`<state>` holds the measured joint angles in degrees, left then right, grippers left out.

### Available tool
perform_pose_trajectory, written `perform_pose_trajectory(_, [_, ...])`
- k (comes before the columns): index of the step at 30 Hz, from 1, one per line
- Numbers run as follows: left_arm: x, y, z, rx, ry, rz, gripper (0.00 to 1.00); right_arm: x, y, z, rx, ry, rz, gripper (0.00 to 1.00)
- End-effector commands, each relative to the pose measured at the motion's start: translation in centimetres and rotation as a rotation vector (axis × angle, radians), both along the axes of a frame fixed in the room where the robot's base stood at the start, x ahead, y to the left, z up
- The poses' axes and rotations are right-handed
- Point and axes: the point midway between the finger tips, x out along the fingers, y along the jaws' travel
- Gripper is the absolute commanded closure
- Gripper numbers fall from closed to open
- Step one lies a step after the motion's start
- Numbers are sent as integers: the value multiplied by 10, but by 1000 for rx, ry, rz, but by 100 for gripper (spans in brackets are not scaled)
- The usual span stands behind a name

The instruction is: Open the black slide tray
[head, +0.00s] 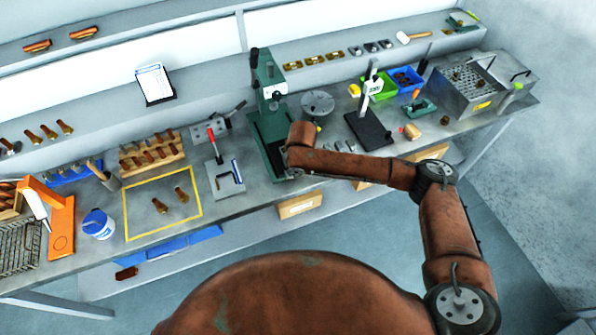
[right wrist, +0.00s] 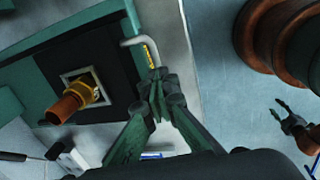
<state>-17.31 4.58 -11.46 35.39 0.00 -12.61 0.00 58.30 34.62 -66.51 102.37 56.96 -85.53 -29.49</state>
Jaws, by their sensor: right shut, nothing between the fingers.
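The black slide tray (right wrist: 112,55) lies in the green press base in the right wrist view. A square metal nest on it holds a brass fitting with a copper-brown end (right wrist: 75,100). A bent grey handle (right wrist: 135,41) stands out from the tray's edge. My right gripper (right wrist: 161,74) is shut and empty, its fingertips right by the handle's end; I cannot tell if they touch. A dark gripper, seemingly my left (right wrist: 281,110), shows with fingers apart, away from the tray.
The bench is crowded. A clamp plate (head: 225,180) and a yellow-outlined area (head: 145,215) with two fittings lie left of the press. A black-based stand (head: 370,130) is to its right. Free floor lies in front of the bench.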

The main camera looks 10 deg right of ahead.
Motion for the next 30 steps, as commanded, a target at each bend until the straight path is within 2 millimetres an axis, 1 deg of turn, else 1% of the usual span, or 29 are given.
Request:
perform_pose_trajectory(1, [-1,0,-1,0,1,0,60,-5,-1,-7,-4,14,0,93])
perform_pose_trajectory(9, [0,0,-1,0,1,0,60,-4,-1,-6,-3,12,-1,76])
perform_pose_trajectory(17, [4,2,0,1,-6,-1,60,-2,-1,-2,0,6,-2,76])
perform_pose_trajectory(19, [4,2,0,1,-6,-1,60,-2,-1,2,0,4,-2,76])
perform_pose_trajectory(23, [4,1,0,1,-5,0,60,-5,-2,18,1,3,-2,76])
perform_pose_trajectory(30, [4,0,0,0,-5,-1,60,-13,-4,68,0,3,-1,76])
